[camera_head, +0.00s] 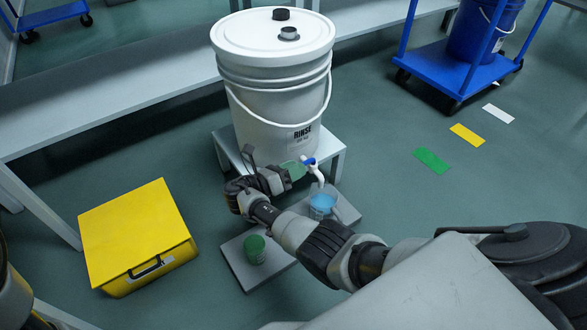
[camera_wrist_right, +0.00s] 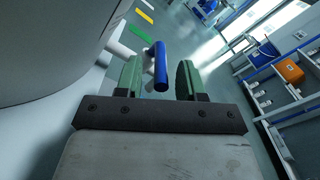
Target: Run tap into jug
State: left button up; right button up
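A large white bucket (camera_head: 272,90) marked RINSE stands on a low grey stand (camera_head: 338,155). Its white tap (camera_head: 318,174) has a blue lever (camera_head: 309,162). A clear jug (camera_head: 323,206) stands under the spout and shows blue inside its lower part. I cannot tell whether anything runs from the spout. My right gripper (camera_head: 296,171) is at the tap. In the right wrist view, the blue lever (camera_wrist_right: 160,68) lies between the green fingers (camera_wrist_right: 159,82), with a gap on each side. My left gripper is not in view.
A green cup (camera_head: 254,248) stands on a grey slab (camera_head: 233,258) left of the jug. A yellow case (camera_head: 138,232) lies on the floor at left. A grey bench (camera_head: 100,105) runs behind. A blue cart (camera_head: 455,66) stands at back right.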

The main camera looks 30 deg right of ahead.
jog(key=a, duration=1)
jog(key=shift+s+a, duration=0.35)
jog(key=shift+a, duration=0.05)
